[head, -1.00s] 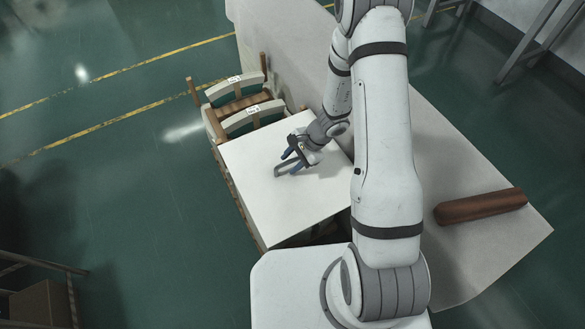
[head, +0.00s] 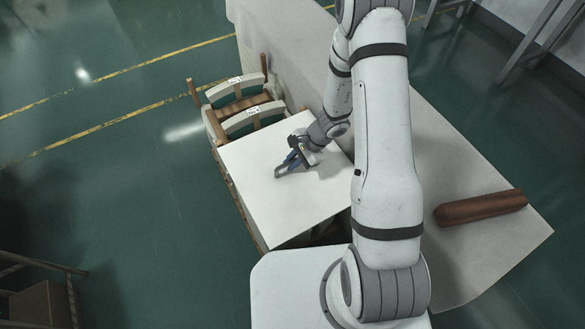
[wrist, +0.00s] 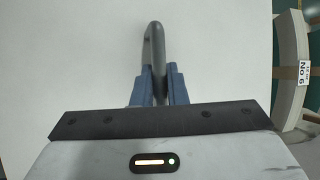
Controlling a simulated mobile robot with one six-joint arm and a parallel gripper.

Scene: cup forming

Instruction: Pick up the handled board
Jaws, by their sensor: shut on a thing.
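The handled board (head: 270,208) is a flat white panel with a dark grey bar handle. The handle's curved end sticks out beyond the fingertips. The board's underside is hidden.
Curved pale frames with wooden parts and labels (head: 245,100) stand close behind the board; one labelled frame shows at the wrist view's right edge (wrist: 290,70). A brown wooden roll (head: 480,207) lies on the grey table (head: 470,160) at right.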

